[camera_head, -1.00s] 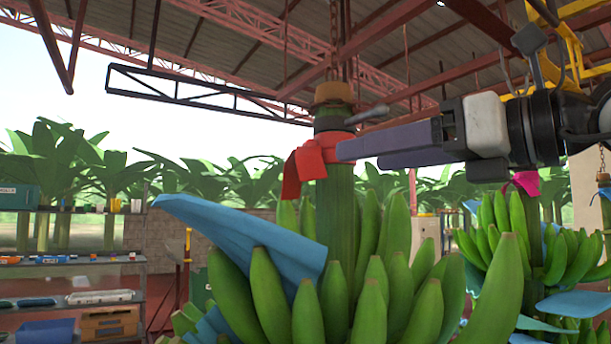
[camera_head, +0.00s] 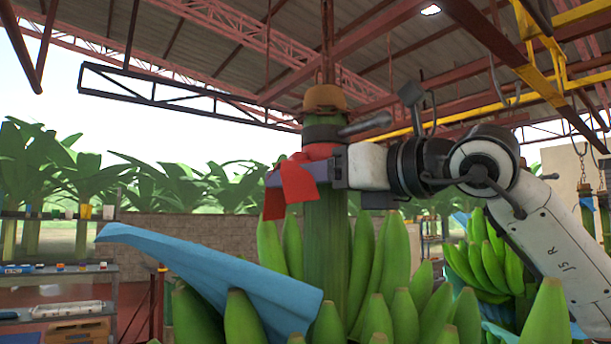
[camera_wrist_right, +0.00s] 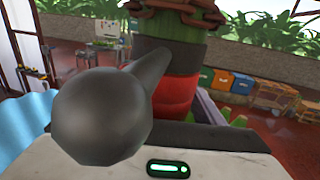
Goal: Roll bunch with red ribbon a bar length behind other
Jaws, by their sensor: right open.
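The near green banana bunch (camera_head: 375,300) hangs upright from a thick stem (camera_head: 326,235). A red ribbon (camera_head: 297,182) is tied around its upper stem, below a dark collar and brown cap. My right gripper (camera_head: 280,177) is at ribbon height with open fingers reaching past the stem; one fingertip shows left of the ribbon. In the right wrist view the red ribbon (camera_wrist_right: 172,97) and stem stand in front of the palm, partly hidden by a dark rounded part. Contact cannot be told. Another bunch (camera_head: 478,262) hangs behind at right, its stem top hidden by my arm. My left gripper is out of view.
A blue sheet (camera_head: 215,275) sticks out left from the near bunch. A shelf with boxes and trays (camera_head: 60,280) stands at far left. A yellow overhead rail (camera_head: 540,60) runs at upper right. Coloured bins (camera_wrist_right: 222,82) stand by a wall in the wrist view.

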